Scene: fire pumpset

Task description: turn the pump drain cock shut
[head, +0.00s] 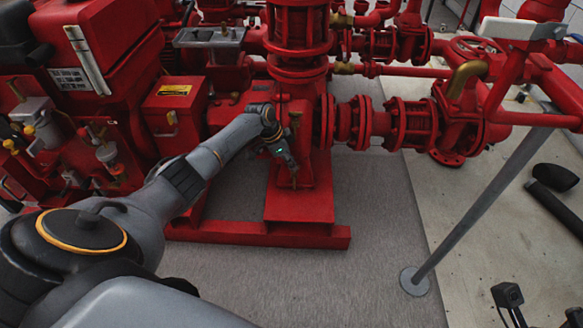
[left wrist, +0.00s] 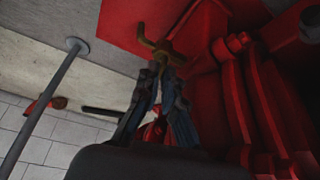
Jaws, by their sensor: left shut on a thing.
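The pump drain cock (left wrist: 160,51) is a brass piece with a curved cross handle, low on the red pump body. In the left wrist view it sits at the tips of my left gripper (left wrist: 163,74). The two fingers are closed in on its handle from both sides. In the head view my left gripper (head: 291,166) points down at the front of the pump pedestal, and the cock is mostly hidden there. My right gripper (head: 541,307) shows only as two dark fingertips, apart and empty, at the bottom right corner of the head view.
The red pump base (head: 300,205) stands on the grey floor. A flanged red pipe and valve (head: 410,124) run to the right. A grey post (head: 480,205) stands at right, with black objects (head: 556,177) beyond it. The floor in front of the base is clear.

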